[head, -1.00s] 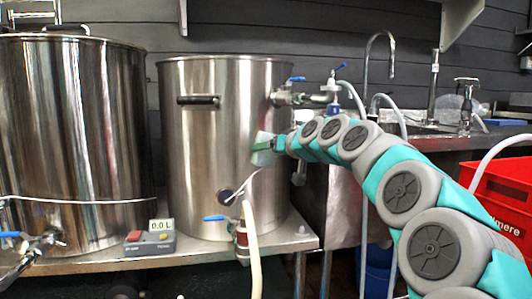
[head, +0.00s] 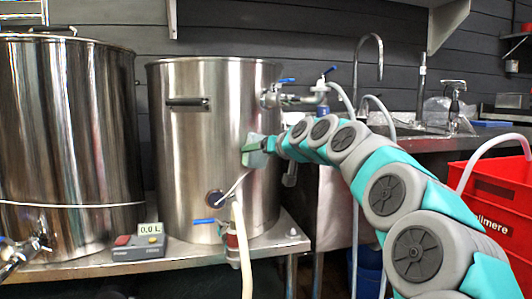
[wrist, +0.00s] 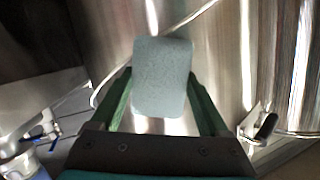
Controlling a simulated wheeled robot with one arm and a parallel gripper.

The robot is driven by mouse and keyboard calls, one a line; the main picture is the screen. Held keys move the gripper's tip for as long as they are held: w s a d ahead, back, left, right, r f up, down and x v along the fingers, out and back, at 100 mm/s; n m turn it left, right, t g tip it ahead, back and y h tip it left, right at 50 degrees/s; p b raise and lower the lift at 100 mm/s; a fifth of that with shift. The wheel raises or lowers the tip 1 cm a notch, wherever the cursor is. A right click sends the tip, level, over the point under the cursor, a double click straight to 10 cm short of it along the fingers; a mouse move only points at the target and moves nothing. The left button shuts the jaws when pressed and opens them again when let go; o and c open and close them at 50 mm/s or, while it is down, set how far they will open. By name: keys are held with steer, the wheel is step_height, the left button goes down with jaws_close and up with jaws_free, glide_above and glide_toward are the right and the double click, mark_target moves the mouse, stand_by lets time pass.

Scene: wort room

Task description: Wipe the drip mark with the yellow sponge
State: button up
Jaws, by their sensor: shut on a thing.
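My gripper (head: 268,145) is at the right side of the front of the middle steel kettle (head: 190,140). It is shut on a sponge, a pale grey-green block in these pictures rather than yellow. The sponge (head: 254,154) is close against the kettle wall in the head view; I cannot tell whether it touches. In the wrist view the sponge (wrist: 162,78) sits between the two green fingers of my gripper (wrist: 161,90), its broad face toward the camera. I cannot make out a drip mark in either view; the sponge may hide it.
A larger kettle (head: 65,140) stands at the left. Below the sponge are a pale hose (head: 242,250), a blue-handled valve (head: 208,221) and a meter reading 0.0 L (head: 140,242). Valves and pipes (head: 300,97) stick out above my gripper. A red crate (head: 495,195) is at the right.

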steer(key=shift+s+a+f, duration=0.1)
steer(key=shift+s+a, duration=0.5)
steer(key=shift+a, duration=0.2)
steer(key=shift+s+a+f, duration=0.1)
steer(key=shift+s+a, duration=0.5)
steer(key=shift+a, duration=0.2)
steer(key=shift+r, duration=0.1)
steer(key=shift+d, duration=0.1)
steer(key=s+d, duration=0.1)
steer(key=s+d+b, duration=0.1)
steer(key=s, duration=0.1)
steer(key=s+d, duration=0.1)
steer(key=shift+s+d+b, duration=0.25)
steer(key=shift+s+b, duration=0.05)
steer(key=shift+s, duration=0.05)
steer(key=shift+s+d, duration=0.1)
steer(key=shift+s+d, duration=0.85)
steer(key=shift+s, duration=0.25)
